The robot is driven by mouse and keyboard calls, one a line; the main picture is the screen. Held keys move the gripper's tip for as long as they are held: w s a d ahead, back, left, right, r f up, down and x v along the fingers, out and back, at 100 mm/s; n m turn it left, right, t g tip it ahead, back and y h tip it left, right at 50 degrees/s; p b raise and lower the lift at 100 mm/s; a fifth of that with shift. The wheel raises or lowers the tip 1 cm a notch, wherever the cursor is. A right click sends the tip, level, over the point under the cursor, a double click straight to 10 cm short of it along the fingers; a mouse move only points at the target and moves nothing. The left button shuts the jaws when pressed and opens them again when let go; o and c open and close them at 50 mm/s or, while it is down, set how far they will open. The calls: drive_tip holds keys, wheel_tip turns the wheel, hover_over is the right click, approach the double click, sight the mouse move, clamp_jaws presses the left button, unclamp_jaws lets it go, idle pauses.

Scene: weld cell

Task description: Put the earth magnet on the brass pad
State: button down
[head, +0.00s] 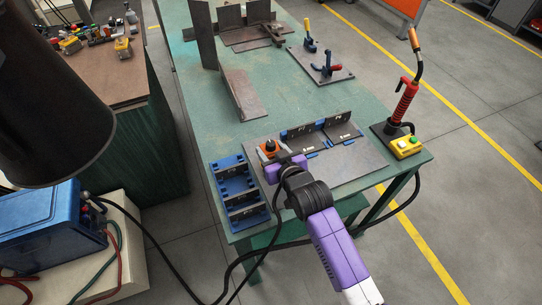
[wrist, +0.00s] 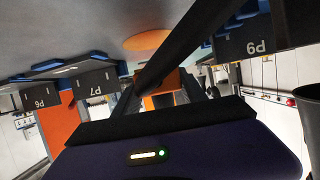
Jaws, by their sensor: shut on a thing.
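My gripper (head: 281,163) is over the grey plate at the near end of the green table. It is shut on the earth magnet (head: 268,149), an orange body with a dark top beside the fingers. In the wrist view the orange body (wrist: 158,78) shows between the dark fingers (wrist: 164,88), partly hidden by a dark bar. A flat orange disc (wrist: 147,40) shows just beyond it; I cannot tell whether it is the brass pad or part of the magnet. I cannot make out the brass pad in the head view, and cannot tell whether the magnet touches the plate.
A blue rack (head: 238,190) stands left of the grey plate (head: 340,172). Dark labelled blocks (head: 318,131) line the plate's back edge. A red-handled torch (head: 405,98) and a yellow button box (head: 406,147) stand at the right corner.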

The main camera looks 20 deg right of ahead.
sight(271, 157)
drive_tip(key=shift+f, duration=1.45)
drive_tip(key=shift+f, duration=0.2)
drive_tip(key=c, duration=0.6)
unclamp_jaws()
drive_tip(key=shift+c, duration=0.2)
drive_tip(key=shift+r, duration=0.15)
drive_tip(key=v, duration=1.2)
